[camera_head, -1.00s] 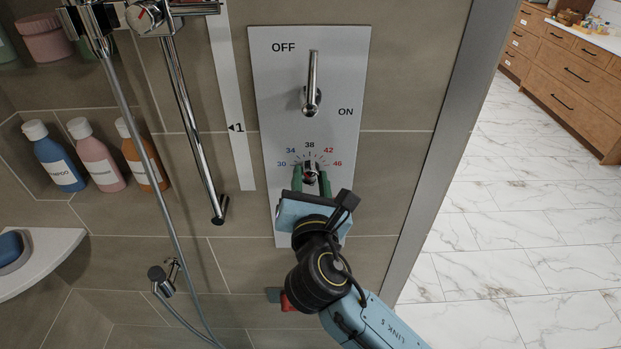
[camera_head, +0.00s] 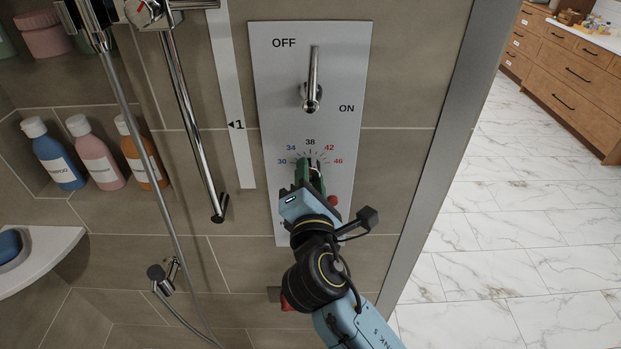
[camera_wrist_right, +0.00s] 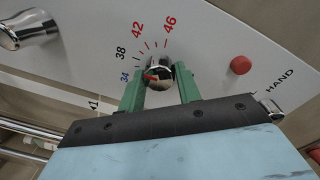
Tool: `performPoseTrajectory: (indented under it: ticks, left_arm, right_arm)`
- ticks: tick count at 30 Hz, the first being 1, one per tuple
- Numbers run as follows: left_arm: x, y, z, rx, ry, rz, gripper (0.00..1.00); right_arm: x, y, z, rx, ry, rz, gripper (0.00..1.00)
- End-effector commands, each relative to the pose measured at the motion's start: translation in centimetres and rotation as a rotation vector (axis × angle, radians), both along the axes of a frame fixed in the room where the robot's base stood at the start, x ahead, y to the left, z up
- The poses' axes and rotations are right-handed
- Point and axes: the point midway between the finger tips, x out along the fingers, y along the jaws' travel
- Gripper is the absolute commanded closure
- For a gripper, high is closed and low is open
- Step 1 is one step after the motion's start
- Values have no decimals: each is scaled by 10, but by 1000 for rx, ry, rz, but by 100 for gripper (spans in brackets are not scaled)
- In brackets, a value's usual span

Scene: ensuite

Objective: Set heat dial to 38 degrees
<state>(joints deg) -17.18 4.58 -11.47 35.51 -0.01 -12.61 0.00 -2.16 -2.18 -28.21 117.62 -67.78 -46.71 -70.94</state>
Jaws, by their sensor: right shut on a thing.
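The heat dial (camera_wrist_right: 158,72) is a small chrome knob with a red mark, on a grey wall panel (camera_head: 355,60). Its printed scale (camera_head: 310,147) runs from 30 to 46, with 38 at the top. My right gripper (camera_head: 309,173) is shut on the dial, and its green fingers hide most of it in the head view. In the right wrist view the fingers stand either side of the knob, and the red mark points left, roughly toward 34; the exact reading is hard to tell. My left gripper is not in view.
A chrome lever (camera_head: 312,80) stands upright above the dial, toward OFF. A red button (camera_wrist_right: 240,65) is beside the dial. A chrome rail (camera_head: 190,120) and a hose run left of the panel. Bottles (camera_head: 95,155) stand in a niche. Open floor (camera_head: 510,220) lies to the right.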

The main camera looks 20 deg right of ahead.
Motion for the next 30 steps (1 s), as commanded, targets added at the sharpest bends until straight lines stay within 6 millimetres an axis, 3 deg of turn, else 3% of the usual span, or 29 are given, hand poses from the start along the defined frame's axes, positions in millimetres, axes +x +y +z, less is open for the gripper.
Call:
performPoseTrajectory:
  ticks: [14,15,20,30]
  left_arm:
    - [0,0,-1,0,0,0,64]
    - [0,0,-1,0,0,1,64]
    - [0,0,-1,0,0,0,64]
    - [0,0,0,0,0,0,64]
  right_arm:
    - [0,0,0,16,-4,0,89]
    - [0,0,0,16,-4,0,65]
    - [0,0,0,16,-5,0,45]
    - [-3,1,0,15,-4,0,45]
